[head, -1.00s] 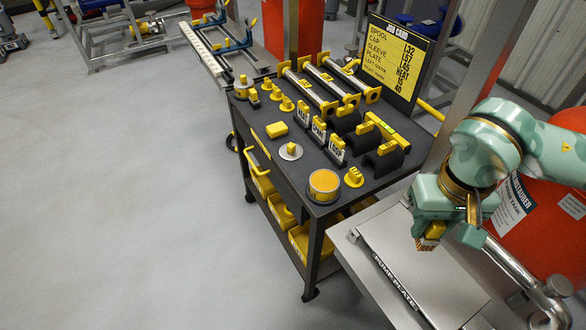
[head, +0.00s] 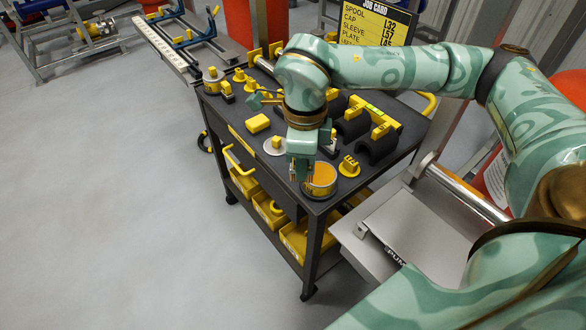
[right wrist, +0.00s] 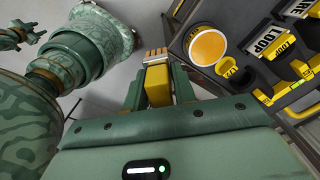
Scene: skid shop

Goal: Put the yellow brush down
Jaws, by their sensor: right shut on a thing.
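The yellow brush (right wrist: 158,84) is between the fingers of my right gripper (right wrist: 156,75) in the right wrist view, with its tan bristle end pointing away from the palm. In the head view my right gripper (head: 302,168) points down above the near left edge of the cart, just left of the round orange-topped tin (head: 320,180). The brush is mostly hidden by the fingers there. A small green claw-like part (right wrist: 20,35) at the top left of the right wrist view looks like my left gripper; its jaw state is unclear.
The dark cart top (head: 300,198) carries a yellow block (head: 258,123), a yellow knob piece (head: 349,166), black saddles (head: 378,146) and label stands. Yellow bins (head: 270,213) sit on its lower shelf. A metal plate bench (head: 425,235) stands at right. Open floor lies left.

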